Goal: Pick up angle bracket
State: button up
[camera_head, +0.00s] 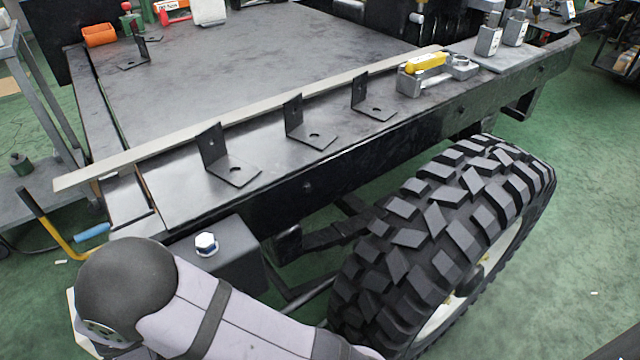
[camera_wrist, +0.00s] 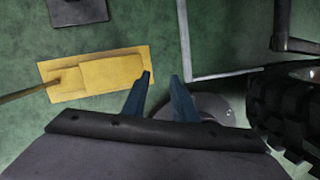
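Black L-shaped angle brackets stand on the dark chassis rail in the head view: a near one (camera_head: 232,170), a middle one (camera_head: 312,135) and a far one (camera_head: 374,109). Each has an upright plate and a flat foot with a hole. Another angle bracket (camera_head: 135,62) sits on the flat deck at the back left. My gripper (camera_wrist: 161,77) shows in the wrist view as two blue fingers, apart with nothing between them, over the green floor. No bracket shows in that view. My gripper is not visible in the head view.
A long light strip (camera_head: 250,115) lies behind the brackets. A grey clamp with a yellow part (camera_head: 427,63) and metal blocks (camera_head: 489,40) sit farther right. A large tire (camera_head: 450,225) stands in front of the rail. A yellow flat object (camera_wrist: 97,74) lies on the floor.

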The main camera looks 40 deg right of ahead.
jog(key=w+a+r+m+y+p, duration=0.25)
jog(key=a+r+p, duration=0.25)
jog(key=r+p, duration=0.35)
jog(key=w+a+r+m+t+y+p, duration=0.1)
jog(key=w+a+r+m+y+p, duration=0.2)
jog(key=r+p, duration=0.55)
jog(key=w+a+r+m+y+p, duration=0.1)
jog(key=w+a+r+p, duration=0.2)
jog(key=a+r+p, duration=0.45)
jog(key=w+d+r+m+t+p, duration=0.1)
jog(key=w+r+m+p, duration=0.15)
jog(key=r, duration=0.35)
jog(key=w+d+r+m+p, duration=0.1)
jog(key=r+p, duration=0.3)
jog(key=r, duration=0.2)
notch_tip(320, 180, up, 16)
jog(key=n+g+h+p, duration=0.35)
jog(key=n+h, duration=0.45)
jog(key=n, duration=2.5)
send_over(359, 102)
jog(key=a, duration=0.2)
jog(key=shift+a+p+x, duration=0.2)
jog(key=shift+p+x, duration=0.9)
jog(key=shift+x, duration=2.5)
grip_shut()
